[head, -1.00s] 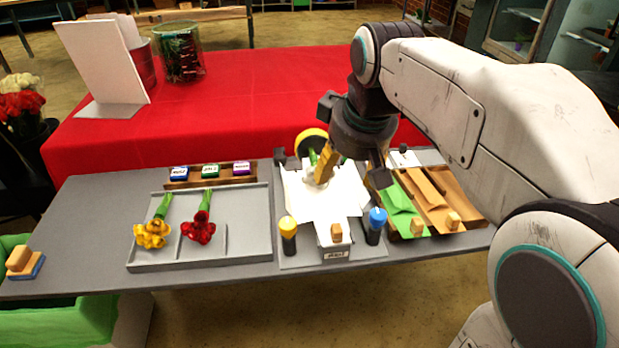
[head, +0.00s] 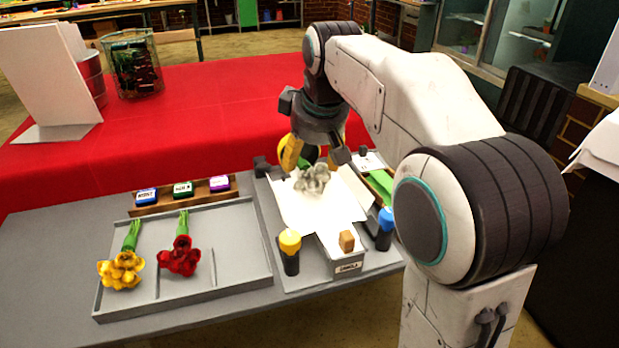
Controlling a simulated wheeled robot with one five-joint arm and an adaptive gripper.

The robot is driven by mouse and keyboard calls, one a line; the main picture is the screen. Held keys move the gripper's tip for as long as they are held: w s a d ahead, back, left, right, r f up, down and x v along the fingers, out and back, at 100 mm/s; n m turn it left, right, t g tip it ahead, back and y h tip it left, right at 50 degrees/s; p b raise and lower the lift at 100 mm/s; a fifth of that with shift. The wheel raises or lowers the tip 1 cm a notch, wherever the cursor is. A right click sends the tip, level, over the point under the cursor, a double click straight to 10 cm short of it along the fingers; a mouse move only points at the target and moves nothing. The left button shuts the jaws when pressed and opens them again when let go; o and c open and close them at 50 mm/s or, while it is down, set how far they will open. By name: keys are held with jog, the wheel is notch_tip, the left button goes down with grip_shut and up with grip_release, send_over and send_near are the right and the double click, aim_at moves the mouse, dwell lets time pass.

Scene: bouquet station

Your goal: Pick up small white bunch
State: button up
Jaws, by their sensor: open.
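The small white bunch (head: 312,180) lies on white paper (head: 290,207) on the grey table. It has pale, greyish-white blooms. Some green shows just behind them, toward my gripper. My gripper (head: 318,160) is open. It is just behind and above the bunch, over its stem side, and appears to hold nothing. Its fingers partly hide the stems; I cannot tell whether they touch.
A grey tray (head: 203,282) at left holds a yellow bunch (head: 122,270) and a red bunch (head: 180,257). Stamps (head: 183,190) stand behind it. Yellow-capped (head: 290,255) and blue-capped (head: 385,230) bottles flank the paper's front. My arm hides the table's right part.

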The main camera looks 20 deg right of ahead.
aim_at(305, 164)
jog(key=shift+b+x, duration=0.65)
jog(key=shift+x, duration=1.35)
jog(key=shift+o, duration=0.2)
grip_shut()
